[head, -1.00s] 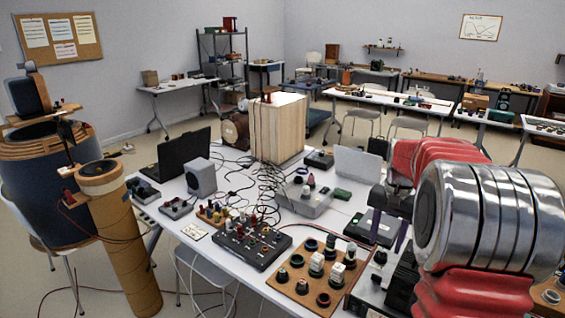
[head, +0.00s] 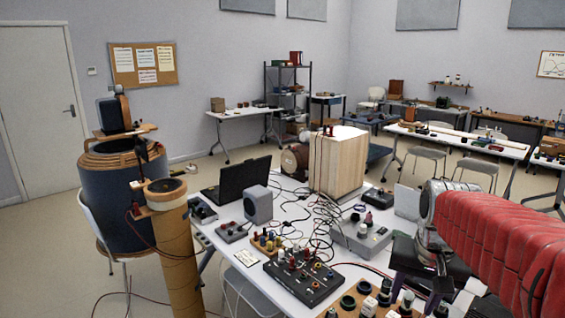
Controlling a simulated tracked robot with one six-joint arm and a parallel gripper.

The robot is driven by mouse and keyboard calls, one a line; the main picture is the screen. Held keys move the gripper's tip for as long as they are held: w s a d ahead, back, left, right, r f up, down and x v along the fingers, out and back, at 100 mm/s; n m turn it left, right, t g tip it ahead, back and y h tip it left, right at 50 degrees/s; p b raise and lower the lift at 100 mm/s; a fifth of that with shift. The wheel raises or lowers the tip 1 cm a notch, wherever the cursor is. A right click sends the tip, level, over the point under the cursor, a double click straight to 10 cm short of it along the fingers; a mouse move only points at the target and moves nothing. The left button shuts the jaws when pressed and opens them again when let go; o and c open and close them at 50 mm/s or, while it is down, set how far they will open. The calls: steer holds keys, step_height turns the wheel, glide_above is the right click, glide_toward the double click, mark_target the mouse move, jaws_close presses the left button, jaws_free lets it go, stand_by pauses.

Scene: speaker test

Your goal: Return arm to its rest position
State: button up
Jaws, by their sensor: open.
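My arm comes in from the right edge of the head view, with a red ribbed sleeve and a silver joint. My gripper (head: 434,270) is a dark shape at the arm's left end, partly hidden by the arm. It is open, above the right side of the white table (head: 290,208). I see nothing held in it, though its fingertips are hard to make out against the dark equipment behind.
Near the arm are a grey instrument box (head: 361,240) and a black control panel (head: 304,281). A wooden box (head: 338,163), a black laptop (head: 237,180) and a grey speaker (head: 258,205) stand farther left. A tall cardboard tube (head: 178,250) stands left of the table.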

steer(key=s+a+f+n+t, duration=0.1)
steer(key=s+a+n+t, duration=0.2)
steer(key=s+a, duration=0.7)
steer(key=s+n, duration=0.2)
steer(key=s, duration=0.2)
steer(key=shift+a+f+y, duration=0.3)
steer(key=shift+a, duration=0.05)
